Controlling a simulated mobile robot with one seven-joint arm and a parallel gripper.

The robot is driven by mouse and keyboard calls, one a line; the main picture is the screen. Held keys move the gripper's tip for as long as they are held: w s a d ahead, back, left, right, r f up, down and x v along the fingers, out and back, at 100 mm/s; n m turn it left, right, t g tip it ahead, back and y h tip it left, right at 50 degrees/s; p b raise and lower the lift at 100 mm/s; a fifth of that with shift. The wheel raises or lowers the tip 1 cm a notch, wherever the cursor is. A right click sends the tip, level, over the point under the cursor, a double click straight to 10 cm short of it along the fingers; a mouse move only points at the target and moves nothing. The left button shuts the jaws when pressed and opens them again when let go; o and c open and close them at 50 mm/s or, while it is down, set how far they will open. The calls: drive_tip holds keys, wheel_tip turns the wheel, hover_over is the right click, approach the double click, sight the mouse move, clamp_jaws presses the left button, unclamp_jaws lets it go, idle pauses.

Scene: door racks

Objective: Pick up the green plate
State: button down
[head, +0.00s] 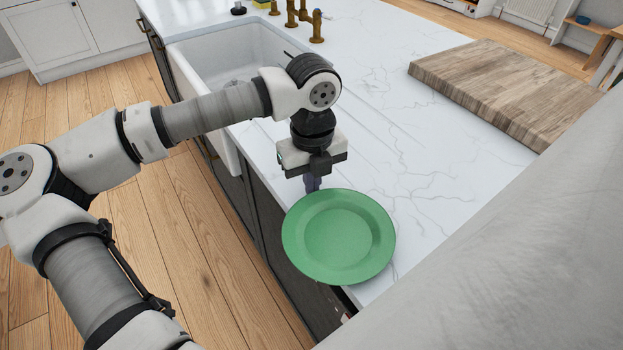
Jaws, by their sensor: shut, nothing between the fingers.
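The green plate (340,237) is round with a raised rim and shows its upper face. It is at the near edge of the white marble counter, and its left side covers part of that edge in the picture. My gripper (313,184) points down at the plate's far-left rim. Its fingers are shut with nothing between them. The fingertips are partly hidden behind the rim, and I cannot tell whether they touch it.
The white sink (235,65) lies behind and left of my gripper, with brass taps (316,27) beyond it. A thick wooden board (505,88) lies at the right on the counter (430,185). The marble between board and plate is clear. Wooden floor (185,230) lies left.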

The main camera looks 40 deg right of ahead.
drive_tip(key=shift+s+a+f+b, duration=0.1)
drive_tip(key=shift+s+b, duration=0.3)
drive_tip(key=shift+b, duration=0.1)
drive_tip(key=shift+s+a+f+b, duration=0.1)
drive_tip(key=shift+s+b, duration=0.25)
drive_tip(key=shift+b, duration=0.15)
drive_tip(key=shift+s+r, duration=0.1)
drive_tip(key=shift+r, duration=0.1)
